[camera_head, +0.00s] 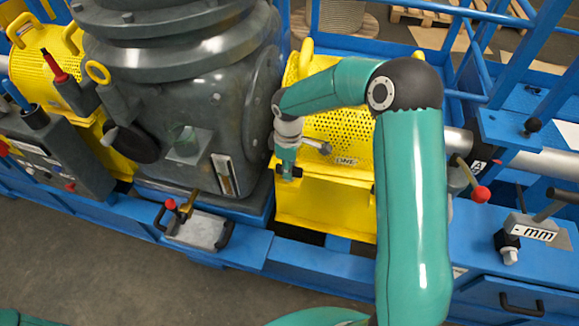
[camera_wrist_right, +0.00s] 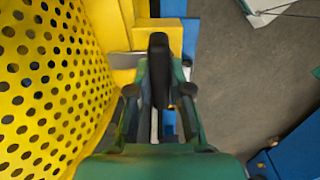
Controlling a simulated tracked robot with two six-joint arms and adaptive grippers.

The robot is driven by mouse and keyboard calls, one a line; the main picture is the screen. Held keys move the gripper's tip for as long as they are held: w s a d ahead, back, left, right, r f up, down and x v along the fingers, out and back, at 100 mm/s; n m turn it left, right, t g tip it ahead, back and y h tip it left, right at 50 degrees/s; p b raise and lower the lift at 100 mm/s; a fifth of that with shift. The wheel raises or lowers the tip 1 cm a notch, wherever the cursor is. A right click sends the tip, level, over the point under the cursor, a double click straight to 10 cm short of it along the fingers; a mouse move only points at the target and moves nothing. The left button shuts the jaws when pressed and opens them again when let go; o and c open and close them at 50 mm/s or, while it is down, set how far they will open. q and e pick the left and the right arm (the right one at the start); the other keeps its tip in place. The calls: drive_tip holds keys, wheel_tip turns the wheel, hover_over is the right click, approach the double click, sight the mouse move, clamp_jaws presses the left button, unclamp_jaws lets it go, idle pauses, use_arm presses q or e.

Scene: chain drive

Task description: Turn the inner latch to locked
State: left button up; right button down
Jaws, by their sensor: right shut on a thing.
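The yellow perforated chain guard (camera_head: 325,205) stands right of the grey machine housing. My right gripper (camera_head: 287,172) is at the guard's upper left front edge, close to the housing. In the right wrist view my right gripper (camera_wrist_right: 159,92) has its fingers on both sides of a black latch handle (camera_wrist_right: 158,62), shut on it. In the head view the gripper mostly hides this latch, so its locked or unlocked position cannot be told. Another dark latch part shows at the guard's right front edge, partly behind my right arm. My left gripper is not in view.
The grey housing (camera_head: 240,110) stands close left of the gripper. A grey tray with black handles (camera_head: 200,230) sits on the blue frame in front. A red-knobbed lever (camera_head: 480,193) and a block marked mm (camera_head: 535,232) are at the right. Grey floor is clear in front.

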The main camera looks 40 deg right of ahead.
drive_tip(key=shift+w+d+r, duration=0.1)
drive_tip(key=c, duration=1.1)
unclamp_jaws()
drive_tip(key=shift+r, duration=0.1)
wheel_tip(320, 180, up, 12)
drive_tip(key=shift+f, duration=0.2)
